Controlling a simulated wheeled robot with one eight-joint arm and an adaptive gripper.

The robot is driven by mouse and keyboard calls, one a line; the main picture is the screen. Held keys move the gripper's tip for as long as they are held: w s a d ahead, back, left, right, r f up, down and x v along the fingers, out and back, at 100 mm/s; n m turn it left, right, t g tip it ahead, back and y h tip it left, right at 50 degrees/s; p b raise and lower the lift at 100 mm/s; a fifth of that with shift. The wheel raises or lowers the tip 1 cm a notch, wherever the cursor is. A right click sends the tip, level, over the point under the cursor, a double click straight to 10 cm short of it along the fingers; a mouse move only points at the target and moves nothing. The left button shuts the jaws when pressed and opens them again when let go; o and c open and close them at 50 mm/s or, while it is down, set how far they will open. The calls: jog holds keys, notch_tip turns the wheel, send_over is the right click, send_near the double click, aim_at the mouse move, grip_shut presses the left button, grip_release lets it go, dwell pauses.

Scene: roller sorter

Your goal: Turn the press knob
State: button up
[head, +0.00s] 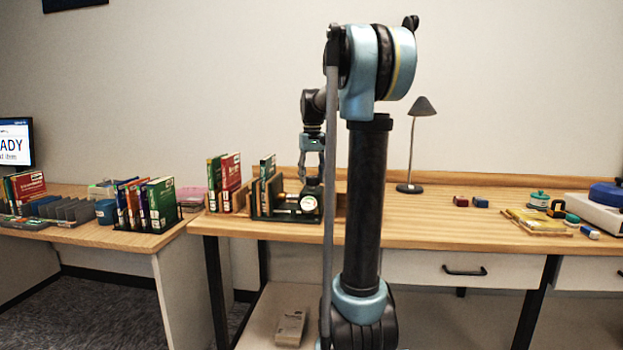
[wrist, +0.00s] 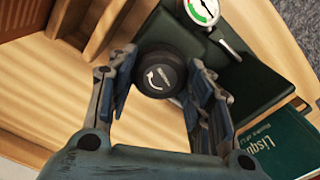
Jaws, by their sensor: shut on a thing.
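The press knob (wrist: 160,74) is a round black knob with a white curved arrow on its face. In the wrist view it sits between the two fingers of my gripper (wrist: 158,92), which is shut on it. In the head view my gripper (head: 311,170) points down over the press (head: 285,208) on the desk. There the knob is hard to make out behind the fingers. The press is dark green with a round white gauge (head: 308,203) on its front. The gauge also shows at the top of the wrist view (wrist: 202,10), with a coloured band and a needle.
Green and red books (head: 224,182) stand left of the press. A green book (wrist: 275,145) lies at the lower right of the wrist view, near the gripper. A wooden divider (wrist: 90,30) is at the upper left there.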

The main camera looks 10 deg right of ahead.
aim_at(312, 177)
jog(key=m, duration=0.5)
jog(key=shift+m, duration=0.3)
jog(key=m, duration=0.4)
jog(key=shift+m, duration=0.4)
jog(key=shift+a+m, duration=0.1)
jog(key=shift+m, duration=0.2)
jog(key=o, duration=1)
jog(key=shift+o, duration=0.2)
notch_tip(312, 177, up, 12)
